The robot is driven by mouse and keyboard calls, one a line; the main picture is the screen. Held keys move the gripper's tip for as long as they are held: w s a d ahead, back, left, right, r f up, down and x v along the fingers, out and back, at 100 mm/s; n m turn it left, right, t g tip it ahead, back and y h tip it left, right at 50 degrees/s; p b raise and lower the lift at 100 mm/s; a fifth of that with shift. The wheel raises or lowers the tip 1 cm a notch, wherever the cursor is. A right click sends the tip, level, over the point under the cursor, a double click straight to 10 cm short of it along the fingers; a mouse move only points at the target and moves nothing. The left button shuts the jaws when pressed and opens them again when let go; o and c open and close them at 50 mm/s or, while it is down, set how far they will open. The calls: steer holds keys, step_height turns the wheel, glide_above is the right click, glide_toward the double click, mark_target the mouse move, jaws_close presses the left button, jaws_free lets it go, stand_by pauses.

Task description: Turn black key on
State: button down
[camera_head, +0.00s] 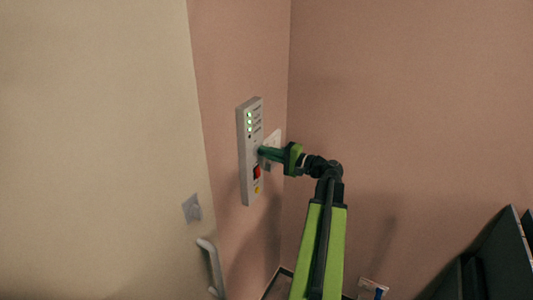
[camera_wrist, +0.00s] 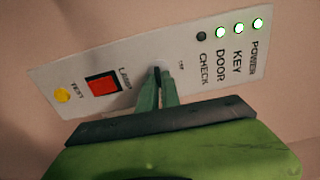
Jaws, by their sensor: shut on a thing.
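A pale control panel (camera_head: 247,180) is fixed to the pink wall; it also shows tilted in the wrist view (camera_wrist: 50,85). The black key (camera_wrist: 157,74) shows as a thin dark sliver at the panel's middle, between my fingertips. My gripper (camera_head: 263,151) reaches the panel from the right, and its green fingers (camera_wrist: 157,90) are shut on the key. The fingers hide most of the key. The lights labelled POWER (camera_wrist: 258,24), KEY (camera_wrist: 239,28) and DOOR (camera_wrist: 220,32) glow green. The CHECK light (camera_wrist: 202,37) is dark.
A red square button (camera_wrist: 103,86) and a yellow TEST button (camera_wrist: 62,95) are on the panel beside the key. A cream door (camera_head: 100,150) with a handle (camera_head: 211,262) is at left. Dark furniture (camera_head: 490,260) stands lower right.

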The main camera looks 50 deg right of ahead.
steer(key=c, duration=1.6)
jaws_free()
steer(key=shift+o, duration=0.2)
steer(key=v, duration=1.7)
steer(key=shift+s, duration=0.25)
steer(key=shift+f, duration=0.1)
